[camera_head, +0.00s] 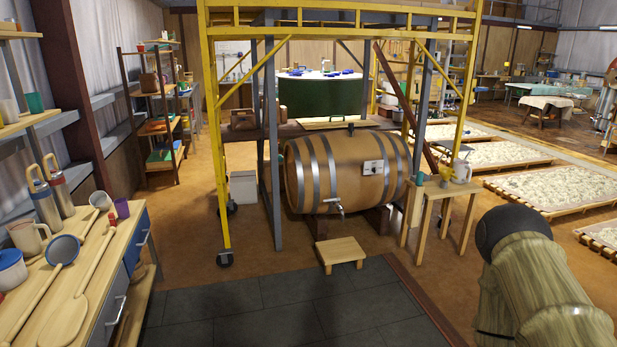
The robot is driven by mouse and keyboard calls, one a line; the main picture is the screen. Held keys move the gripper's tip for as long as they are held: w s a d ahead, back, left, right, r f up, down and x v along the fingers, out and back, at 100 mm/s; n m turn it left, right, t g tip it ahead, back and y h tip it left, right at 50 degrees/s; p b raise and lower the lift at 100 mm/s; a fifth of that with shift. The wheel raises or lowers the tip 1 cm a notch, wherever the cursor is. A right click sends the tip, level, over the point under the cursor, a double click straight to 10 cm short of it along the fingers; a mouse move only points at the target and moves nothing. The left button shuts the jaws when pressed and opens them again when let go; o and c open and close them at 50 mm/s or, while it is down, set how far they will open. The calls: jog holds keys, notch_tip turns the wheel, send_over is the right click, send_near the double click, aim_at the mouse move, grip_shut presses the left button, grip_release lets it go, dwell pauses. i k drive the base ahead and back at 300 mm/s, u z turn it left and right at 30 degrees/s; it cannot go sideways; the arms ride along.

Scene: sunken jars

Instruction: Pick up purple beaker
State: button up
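A small purple beaker (122,208) stands upright on the wooden top of the workbench (111,247) at the left. It is near the bench's far right corner, close to the bench's right edge. My gripper is not in view.
Two steel flasks (47,206), mugs (28,236) and a ladle (63,250) crowd the bench. Dark floor mats (270,310) in front are clear. A low wooden step (340,252), a barrel (345,170) and a yellow scaffold (217,150) stand beyond.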

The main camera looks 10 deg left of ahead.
aim_at(121, 207)
jog(key=u, duration=0.05)
jog(key=i, duration=2.1)
jog(key=u, duration=2)
